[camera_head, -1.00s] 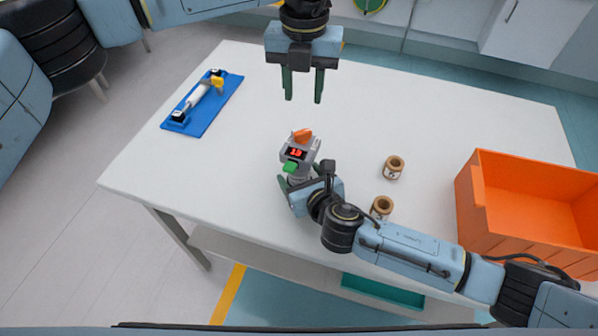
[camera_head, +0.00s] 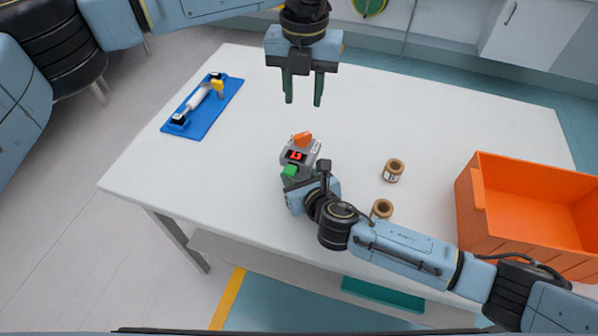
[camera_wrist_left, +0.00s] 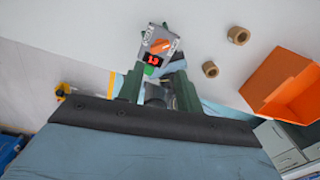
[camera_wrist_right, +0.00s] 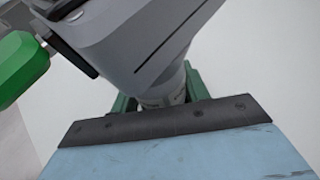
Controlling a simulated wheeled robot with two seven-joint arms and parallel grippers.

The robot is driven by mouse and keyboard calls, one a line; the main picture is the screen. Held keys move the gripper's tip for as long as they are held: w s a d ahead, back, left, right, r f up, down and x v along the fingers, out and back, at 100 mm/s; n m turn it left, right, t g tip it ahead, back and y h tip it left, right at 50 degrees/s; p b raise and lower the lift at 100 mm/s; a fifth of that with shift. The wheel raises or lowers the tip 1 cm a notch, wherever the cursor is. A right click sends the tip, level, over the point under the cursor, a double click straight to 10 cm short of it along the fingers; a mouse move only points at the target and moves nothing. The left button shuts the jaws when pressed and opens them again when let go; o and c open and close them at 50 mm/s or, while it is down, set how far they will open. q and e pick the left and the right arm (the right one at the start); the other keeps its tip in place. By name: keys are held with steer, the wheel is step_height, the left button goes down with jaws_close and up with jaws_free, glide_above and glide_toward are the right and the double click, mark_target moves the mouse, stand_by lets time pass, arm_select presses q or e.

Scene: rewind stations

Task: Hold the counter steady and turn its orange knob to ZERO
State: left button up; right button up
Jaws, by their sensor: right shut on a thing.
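The counter (camera_head: 299,157) is a small grey box with a red lit display, a green part at its lower left and an orange knob (camera_head: 302,139) on top. It stands near the middle of the white table. My right gripper (camera_wrist_right: 160,102) is shut on the counter's narrower grey lower part; its fingertips are mostly hidden. My left gripper (camera_head: 303,102) is open and empty, pointing down above the table, apart from the counter and behind it in the head view. In the left wrist view the counter (camera_wrist_left: 157,47) and knob (camera_wrist_left: 164,47) show beyond the open fingers.
A blue board (camera_head: 203,108) with a white roller lies at the table's left. Two brown spools (camera_head: 393,170) (camera_head: 381,208) stand right of the counter, close to my right forearm. An orange bin (camera_head: 482,215) stands at the table's right. The table's far middle is clear.

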mark_target(303, 135)
arm_select(q)
step_height(303, 135, down, 10)
steer(key=m, duration=1.1)
steer(key=shift+r, duration=0.15)
steer(key=shift+c, duration=0.3)
jaws_close()
